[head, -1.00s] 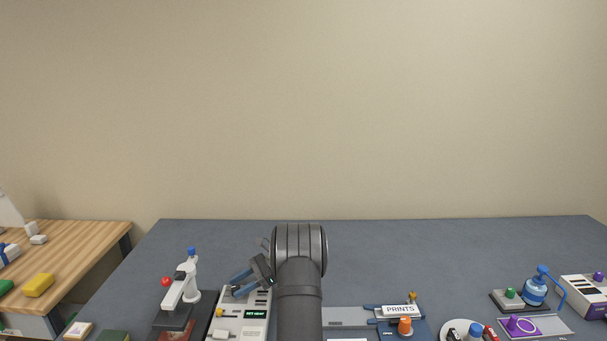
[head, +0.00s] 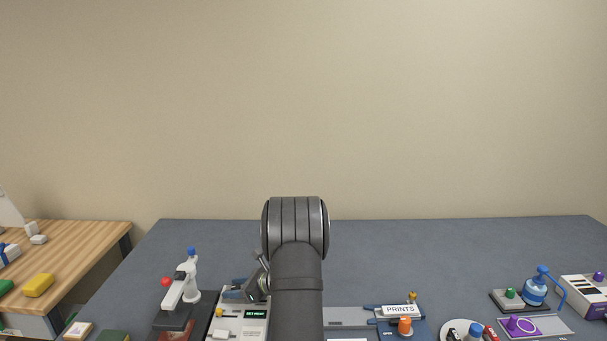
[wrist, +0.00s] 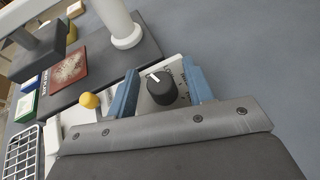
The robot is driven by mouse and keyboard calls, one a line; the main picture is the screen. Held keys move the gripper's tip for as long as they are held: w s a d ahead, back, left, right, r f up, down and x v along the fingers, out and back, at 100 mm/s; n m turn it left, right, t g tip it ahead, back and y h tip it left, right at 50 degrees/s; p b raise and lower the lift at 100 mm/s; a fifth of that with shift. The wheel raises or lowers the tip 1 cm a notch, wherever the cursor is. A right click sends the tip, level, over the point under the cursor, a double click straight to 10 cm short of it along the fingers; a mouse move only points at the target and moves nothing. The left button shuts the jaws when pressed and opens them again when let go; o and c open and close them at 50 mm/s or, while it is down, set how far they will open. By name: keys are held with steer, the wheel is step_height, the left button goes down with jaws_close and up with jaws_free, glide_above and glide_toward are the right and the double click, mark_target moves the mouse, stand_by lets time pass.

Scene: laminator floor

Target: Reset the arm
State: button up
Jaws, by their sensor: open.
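My gripper (head: 237,293) is partly hidden behind my own arm in the head view. Its blue fingers also show in the wrist view (wrist: 160,92), spread apart with nothing held. A dark round knob (wrist: 161,89) with a white mark shows between the fingers, with gaps on both sides. I cannot tell how far the fingers are above it. The knob belongs to the white control unit (head: 223,326), which has a small green-lit display (head: 255,314).
A white lever press (head: 190,285) stands left of the unit. A PRINTS sign (head: 400,310) and an orange knob (head: 405,326) are to the right. A blue pump bottle (head: 535,290) stands far right. The back of the grey table (head: 430,250) is clear.

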steer(key=shift+m+t+h, duration=0.5)
steer(key=shift+m+t, duration=0.5)
steer(key=shift+s+d+r, duration=0.1)
steer(key=shift+d+r, duration=0.05)
steer(key=shift+d, duration=0.2)
steer(key=shift+t, duration=0.3)
steer(key=shift+v, duration=2.3)
